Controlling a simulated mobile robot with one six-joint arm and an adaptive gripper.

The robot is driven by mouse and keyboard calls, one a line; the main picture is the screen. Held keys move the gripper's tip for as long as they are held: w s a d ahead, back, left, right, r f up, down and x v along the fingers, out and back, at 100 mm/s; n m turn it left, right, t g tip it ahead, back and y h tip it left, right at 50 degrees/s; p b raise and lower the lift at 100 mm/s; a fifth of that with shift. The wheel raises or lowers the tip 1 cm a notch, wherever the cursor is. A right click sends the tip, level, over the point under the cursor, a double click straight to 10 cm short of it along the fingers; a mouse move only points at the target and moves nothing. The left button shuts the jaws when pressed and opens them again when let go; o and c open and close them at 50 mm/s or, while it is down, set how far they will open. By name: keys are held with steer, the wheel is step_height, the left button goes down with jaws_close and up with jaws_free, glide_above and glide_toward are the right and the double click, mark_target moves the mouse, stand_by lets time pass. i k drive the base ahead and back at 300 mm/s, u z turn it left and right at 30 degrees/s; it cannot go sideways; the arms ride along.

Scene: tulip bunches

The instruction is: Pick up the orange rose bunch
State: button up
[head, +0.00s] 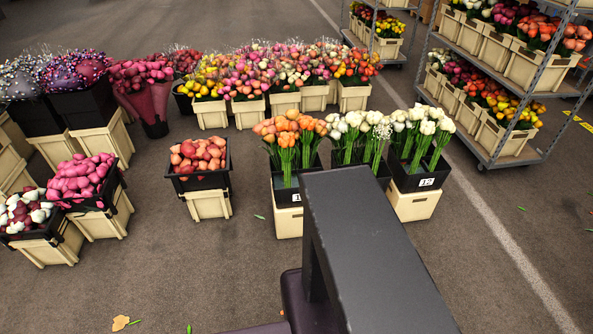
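Two groups of orange flowers stand in the middle of the head view. A black crate on a cream stand holds rounded salmon-orange blooms (200,155), packed low with no stems showing. To its right, orange long-stemmed flowers (291,132) stand upright in a black crate, with green stems showing. I cannot tell for sure which group is the orange rose bunch. The dark block at the bottom centre is part of my own body and hides some of the floor and the lower crates. My gripper is not in view.
White flowers (425,124) stand in black crates to the right. Pink blooms (80,180) fill a crate at left. Mixed bouquets in cream buckets (210,114) line the back. A wheeled metal rack (500,155) stands at right. Open floor (190,275) lies in front.

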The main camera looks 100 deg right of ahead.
mark_target(287, 139)
steer(key=z, duration=0.05)
steer(key=k, duration=0.15)
steer(key=z, duration=2.5)
steer(key=i, duration=0.95)
steer(key=z, duration=0.15)
steer(key=k, duration=0.3)
